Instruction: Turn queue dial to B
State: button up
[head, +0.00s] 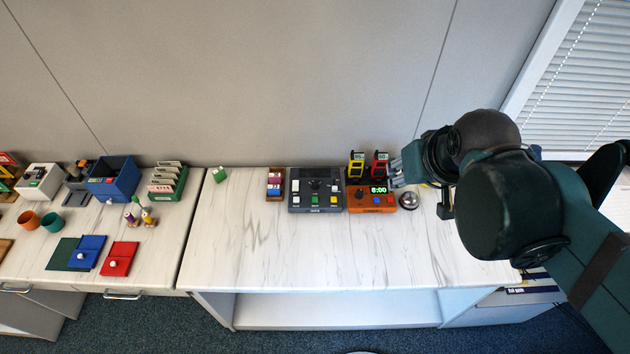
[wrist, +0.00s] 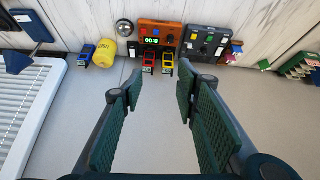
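A dark grey control panel (head: 315,200) with white, green and yellow buttons and a dark knob (head: 316,185) stands at the back of the right counter. It also shows in the wrist view (wrist: 204,44). Beside it is an orange box (head: 372,204) with a green 8:00 display, also in the wrist view (wrist: 158,27). The labels are too small to read, so I cannot tell the dial's setting. My gripper (wrist: 159,82) is open and empty. In the head view it is right of the orange box, apart from the panel, near the wall.
Yellow (head: 357,163) and red (head: 380,163) handheld devices stand behind the orange box. A silver bell (head: 408,200) is to its right. The counter front is clear.

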jog(key=w+a+f+n+g, duration=0.2)
jog(key=w+a, duration=0.2)
jog(key=w, duration=0.4)
jog(key=n+g, duration=0.4)
jog(key=n, duration=0.2)
send_over(315, 183)
jog(key=f, duration=1)
jog(key=f+b, duration=0.1)
jog(key=f, duration=1)
jog(key=shift+d+f, duration=0.2)
jog(key=shift+f, duration=0.05)
jog(key=shift+a+f, duration=0.2)
jog(key=shift+f, duration=0.2)
jog(key=shift+f, duration=0.15)
jog(key=shift+f+b, duration=0.5)
jog(key=shift+f, duration=3.25)
jog(key=shift+c, duration=0.7)
